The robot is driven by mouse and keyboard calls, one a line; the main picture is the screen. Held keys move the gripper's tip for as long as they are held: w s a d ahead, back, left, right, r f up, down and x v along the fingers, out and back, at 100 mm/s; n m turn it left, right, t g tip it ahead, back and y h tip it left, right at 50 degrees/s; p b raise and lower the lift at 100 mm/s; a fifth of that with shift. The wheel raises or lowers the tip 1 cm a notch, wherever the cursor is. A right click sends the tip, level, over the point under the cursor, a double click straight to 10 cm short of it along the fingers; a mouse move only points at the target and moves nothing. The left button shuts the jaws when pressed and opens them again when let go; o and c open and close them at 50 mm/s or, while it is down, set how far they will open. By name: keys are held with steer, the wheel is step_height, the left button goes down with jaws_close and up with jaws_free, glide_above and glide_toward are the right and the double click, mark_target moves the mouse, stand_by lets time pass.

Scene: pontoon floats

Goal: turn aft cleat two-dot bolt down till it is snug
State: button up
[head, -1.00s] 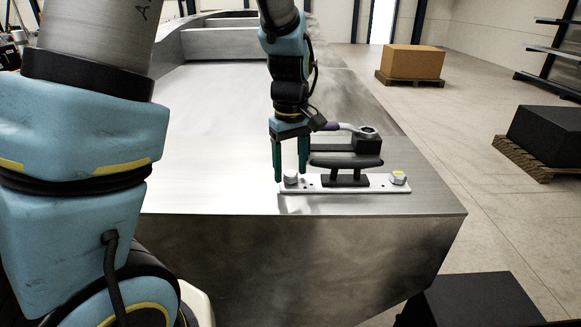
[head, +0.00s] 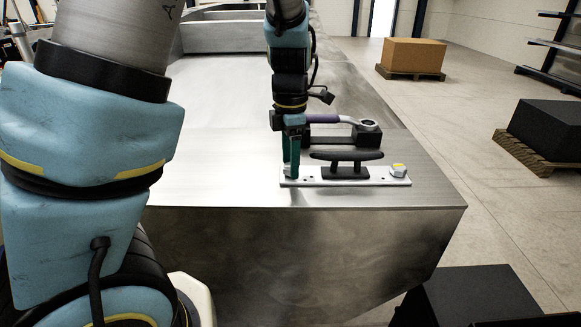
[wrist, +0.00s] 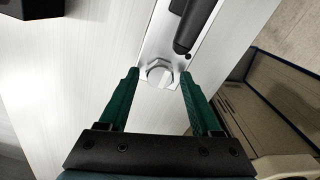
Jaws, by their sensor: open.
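A pale plate (head: 345,182) carries a black cleat (head: 345,156) on the metal deck. It also shows in the wrist view (wrist: 159,40), with part of the cleat (wrist: 193,28). A silver hex bolt (wrist: 158,72) sits at the plate's near end in the wrist view. My gripper (head: 291,174) is open and points down at the plate's left end. In the wrist view, its green fingertips stand either side of the bolt head, with gaps showing. The fingers hide that bolt in the head view. I cannot make out two dots.
A wrench with a purple handle (head: 322,118) and ring end (head: 367,125) rests on a black block (head: 366,137) just behind the cleat, close to my gripper. The deck's front and right edges are near. The deck left of the plate is clear.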

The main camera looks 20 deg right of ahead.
steer(key=n, duration=0.7)
steer(key=shift+n, duration=0.4)
steer(key=n, duration=0.7)
jaws_close()
steer(key=m, duration=0.8)
steer(key=shift+m, duration=0.4)
steer(key=m, duration=0.3)
steer(key=shift+m, duration=0.3)
